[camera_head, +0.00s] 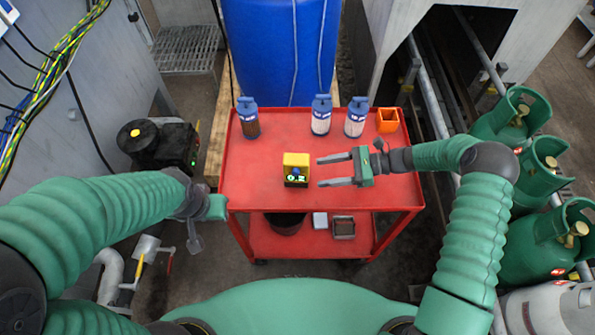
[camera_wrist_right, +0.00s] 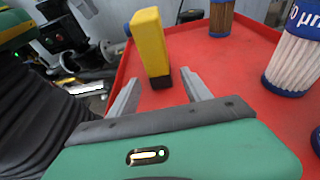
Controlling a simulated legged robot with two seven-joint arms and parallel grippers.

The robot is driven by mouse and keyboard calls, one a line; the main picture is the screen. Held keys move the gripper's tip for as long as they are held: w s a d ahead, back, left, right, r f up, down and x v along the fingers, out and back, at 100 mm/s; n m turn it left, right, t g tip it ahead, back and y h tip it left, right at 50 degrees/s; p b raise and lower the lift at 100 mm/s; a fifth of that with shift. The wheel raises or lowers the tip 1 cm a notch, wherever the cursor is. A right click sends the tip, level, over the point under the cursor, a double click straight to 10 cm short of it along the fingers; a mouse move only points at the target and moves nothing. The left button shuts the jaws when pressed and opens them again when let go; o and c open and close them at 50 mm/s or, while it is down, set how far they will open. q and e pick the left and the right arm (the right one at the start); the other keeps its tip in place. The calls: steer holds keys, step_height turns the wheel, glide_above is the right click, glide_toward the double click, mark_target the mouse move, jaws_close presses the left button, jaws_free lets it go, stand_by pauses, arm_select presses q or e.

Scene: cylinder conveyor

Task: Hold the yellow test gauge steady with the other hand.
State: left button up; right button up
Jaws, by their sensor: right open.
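The yellow test gauge (camera_head: 297,160), with a dark lower front and lit green displays, stands upright on the red cart's top (camera_head: 255,185). In the right wrist view the gauge (camera_wrist_right: 150,45) is just beyond the fingertips. My right gripper (camera_head: 319,172) is open and empty, its fingers pointing left at the gauge, with a small gap between them. My left gripper (camera_head: 205,222) hangs beside the cart's left edge, away from the gauge. Its fingers are hardly visible.
Several filter cylinders stand along the cart's back: one brown (camera_head: 248,118) and two whitish (camera_head: 321,115) (camera_head: 355,117). An orange box (camera_head: 388,120) is at the back right. A blue drum (camera_head: 281,50) stands behind. Green gas bottles (camera_head: 540,170) are at the right. The cart's front top is clear.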

mark_target(301, 176)
steer(key=x, duration=0.8)
steer(key=shift+b, duration=0.4)
arm_select(q)
steer(key=shift+f, duration=0.5)
arm_select(e)
jaws_close()
arm_select(q)
jaws_close()
stand_by(1.0)
